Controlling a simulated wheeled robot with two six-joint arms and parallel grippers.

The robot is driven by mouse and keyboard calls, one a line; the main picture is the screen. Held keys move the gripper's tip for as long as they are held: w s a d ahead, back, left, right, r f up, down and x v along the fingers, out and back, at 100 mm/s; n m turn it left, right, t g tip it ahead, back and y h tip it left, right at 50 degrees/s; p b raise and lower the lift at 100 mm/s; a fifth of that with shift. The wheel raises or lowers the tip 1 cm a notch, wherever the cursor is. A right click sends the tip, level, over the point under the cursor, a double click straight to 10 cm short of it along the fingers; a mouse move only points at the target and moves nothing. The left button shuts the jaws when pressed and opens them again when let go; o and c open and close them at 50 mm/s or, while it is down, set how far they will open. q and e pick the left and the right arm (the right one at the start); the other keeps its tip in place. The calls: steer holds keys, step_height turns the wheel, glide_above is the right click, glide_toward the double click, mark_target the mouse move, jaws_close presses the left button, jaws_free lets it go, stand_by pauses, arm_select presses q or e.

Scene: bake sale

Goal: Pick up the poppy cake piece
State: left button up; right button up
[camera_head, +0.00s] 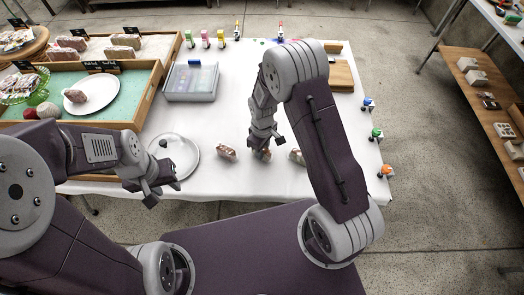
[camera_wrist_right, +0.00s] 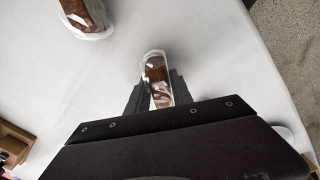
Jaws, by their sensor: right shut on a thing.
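My right gripper (camera_head: 265,147) is low over the white table and shut on a small cake piece. That piece (camera_wrist_right: 155,75) is brown in a clear wrapper and sits between the two fingers in the right wrist view. In the head view the gripper mostly hides it (camera_head: 263,155). Another wrapped piece (camera_head: 227,153) lies to its left, and a third (camera_head: 296,156) to its right, partly behind my arm. The wrappers do not show clearly which flavour is which. My left gripper (camera_head: 155,186) is open and empty at the table's front edge, by a white plate.
The round white plate (camera_head: 190,171) is left of the pieces. A clear lidded box (camera_head: 193,80) stands behind it, beside wooden display trays (camera_head: 141,110) with cakes. A wooden board (camera_head: 342,76) is at the back right. Small coloured bottles (camera_head: 377,133) line the right edge.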

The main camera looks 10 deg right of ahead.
steer(key=r, duration=0.2)
steer(key=s+r, duration=0.1)
steer(key=r, duration=0.1)
steer(key=shift+a+r, duration=0.1)
steer(key=shift+a, duration=0.05)
steer(key=s+a+r, duration=0.3)
steer(key=s+r, duration=0.3)
steer(key=s, duration=0.4)
steer(key=shift+s+p, duration=0.15)
steer(key=shift+p, duration=0.15)
